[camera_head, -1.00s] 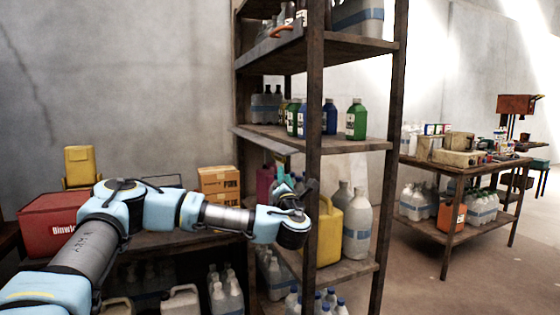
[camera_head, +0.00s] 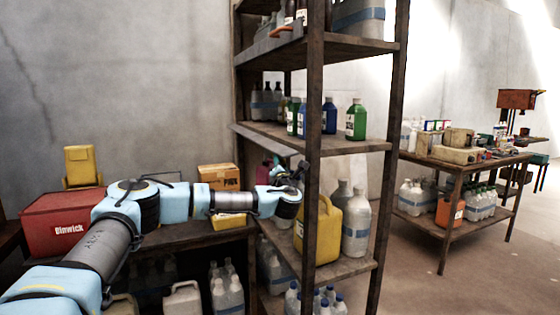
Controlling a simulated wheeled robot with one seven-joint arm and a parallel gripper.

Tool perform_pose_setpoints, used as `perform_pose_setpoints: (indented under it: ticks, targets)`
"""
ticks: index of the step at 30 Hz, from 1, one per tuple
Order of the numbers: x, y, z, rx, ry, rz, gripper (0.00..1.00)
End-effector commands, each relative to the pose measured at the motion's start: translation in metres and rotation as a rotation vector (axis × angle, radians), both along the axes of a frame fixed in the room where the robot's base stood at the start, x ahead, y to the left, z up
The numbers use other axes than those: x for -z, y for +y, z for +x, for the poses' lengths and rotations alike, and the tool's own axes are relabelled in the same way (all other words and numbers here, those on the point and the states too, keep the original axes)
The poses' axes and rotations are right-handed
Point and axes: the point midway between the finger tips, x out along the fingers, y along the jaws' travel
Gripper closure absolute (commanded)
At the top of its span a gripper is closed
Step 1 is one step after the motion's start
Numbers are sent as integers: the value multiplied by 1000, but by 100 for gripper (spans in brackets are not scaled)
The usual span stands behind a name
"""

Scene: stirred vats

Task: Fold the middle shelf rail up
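The middle shelf rail (camera_head: 262,140) is a thin grey strip along the left edge of the middle shelf (camera_head: 350,143). It sticks out roughly flat, slanting towards the near post (camera_head: 314,110). My gripper (camera_head: 287,171) is just below the rail's near end, left of that post. It points up and away from me. It is small, dark and partly hidden by my wrist, so I cannot tell whether its fingers are open or touch the rail.
Green and blue bottles (camera_head: 356,120) stand on the middle shelf. A yellow jug (camera_head: 318,232) and grey bottles (camera_head: 356,225) stand on the shelf below, close to my wrist. A red box (camera_head: 62,222) and a cardboard box (camera_head: 218,177) are at left.

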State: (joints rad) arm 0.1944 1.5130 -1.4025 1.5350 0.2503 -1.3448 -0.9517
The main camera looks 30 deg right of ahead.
Motion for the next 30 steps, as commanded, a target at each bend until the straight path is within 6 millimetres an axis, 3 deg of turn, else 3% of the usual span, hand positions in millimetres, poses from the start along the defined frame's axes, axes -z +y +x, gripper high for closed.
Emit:
perform_pose_setpoints:
  ticks: [3,11,30]
  targets:
    - [0,0,0,0,0,0,70]
    - [0,0,0,0,0,1,100]
    - [-2,2,0,-1,-8,37,100]
